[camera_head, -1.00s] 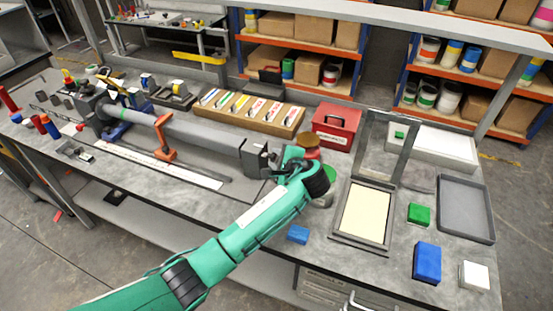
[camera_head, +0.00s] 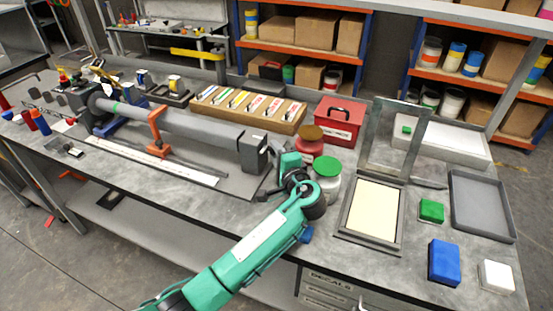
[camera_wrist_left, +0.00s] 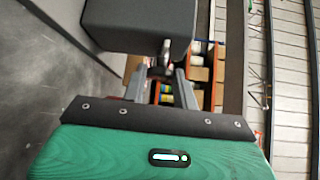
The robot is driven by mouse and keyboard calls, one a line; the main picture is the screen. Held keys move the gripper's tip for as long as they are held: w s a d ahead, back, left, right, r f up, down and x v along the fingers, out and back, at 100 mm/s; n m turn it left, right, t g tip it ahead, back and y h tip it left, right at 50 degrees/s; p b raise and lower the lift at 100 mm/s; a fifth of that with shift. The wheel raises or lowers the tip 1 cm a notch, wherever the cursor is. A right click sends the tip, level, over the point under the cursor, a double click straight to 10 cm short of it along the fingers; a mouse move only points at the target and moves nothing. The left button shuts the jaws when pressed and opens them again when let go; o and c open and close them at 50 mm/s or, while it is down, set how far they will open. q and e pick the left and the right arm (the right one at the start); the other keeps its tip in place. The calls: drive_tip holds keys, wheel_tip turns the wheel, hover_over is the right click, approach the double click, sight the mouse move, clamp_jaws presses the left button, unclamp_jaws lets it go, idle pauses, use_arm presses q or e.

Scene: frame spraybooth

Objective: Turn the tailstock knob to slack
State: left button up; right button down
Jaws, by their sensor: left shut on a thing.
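The tailstock (camera_head: 254,150) is a dark grey block at the right end of a long grey tube (camera_head: 195,128). In the left wrist view the tailstock (camera_wrist_left: 135,25) fills the upper middle, with a short metal shaft coming out of it. The small dark tailstock knob (camera_wrist_left: 160,73) sits at the end of that shaft, between my fingers. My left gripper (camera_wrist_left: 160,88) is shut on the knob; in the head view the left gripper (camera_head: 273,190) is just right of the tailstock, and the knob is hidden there. My right gripper is not in view.
A green-lidded jar (camera_head: 327,178) and a brown-lidded red jar (camera_head: 311,143) stand close behind my left wrist. A red box (camera_head: 340,120) and a tray of decals (camera_head: 248,108) are behind. A framed cream panel (camera_head: 373,212) lies right. A blue block (camera_head: 443,262) stands at front right.

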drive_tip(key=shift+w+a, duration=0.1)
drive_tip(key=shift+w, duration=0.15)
use_arm(q)
drive_tip(key=shift+f, duration=0.1)
drive_tip(key=o, duration=0.9)
drive_tip(key=shift+o, duration=0.2)
drive_tip(key=shift+s, duration=0.1)
drive_tip(key=f+p+v, duration=0.1)
drive_tip(key=p+v, duration=0.2)
drive_tip(key=v, duration=1)
drive_tip(key=shift+s+d+r, duration=0.2)
drive_tip(key=shift+s+r, duration=0.1)
drive_tip(key=shift+r, duration=0.25)
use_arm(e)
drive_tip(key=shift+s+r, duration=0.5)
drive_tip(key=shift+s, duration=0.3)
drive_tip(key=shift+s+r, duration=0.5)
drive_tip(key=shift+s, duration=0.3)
